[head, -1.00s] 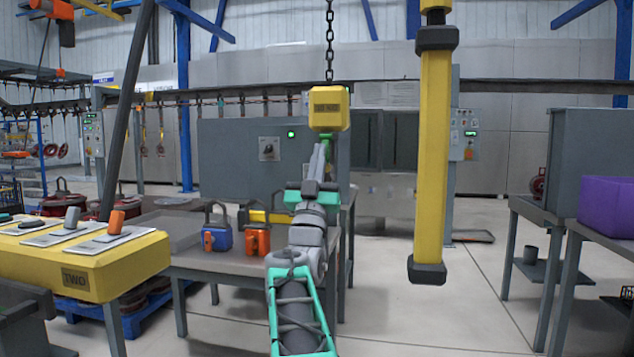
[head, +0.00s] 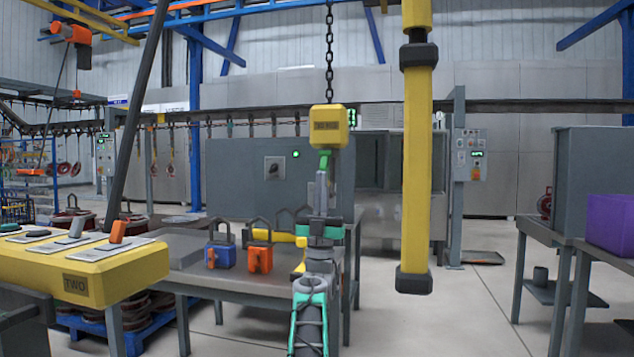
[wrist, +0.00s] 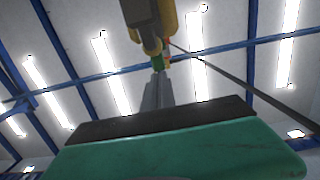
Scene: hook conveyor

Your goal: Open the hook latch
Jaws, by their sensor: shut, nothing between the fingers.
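A yellow hook block (head: 328,129) hangs from a dark chain (head: 329,60) near the middle of the head view. A small green part shows just under the block in the head view (head: 325,160) and at the fingertips in the wrist view (wrist: 158,62); I cannot tell whether it is the latch. The block and dark hook (wrist: 148,28) loom at the top of the wrist view. My gripper (head: 323,176) points up, right below the block, with its fingers together and nothing held. The fingertips look close to the hook; contact is unclear.
A yellow post with black ends (head: 416,160) hangs right of my arm. A grey table (head: 200,262) with blue (head: 220,255) and orange (head: 260,258) padlocks stands behind. A yellow control box marked TWO (head: 88,284) is at left. A purple bin (head: 610,225) is at right.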

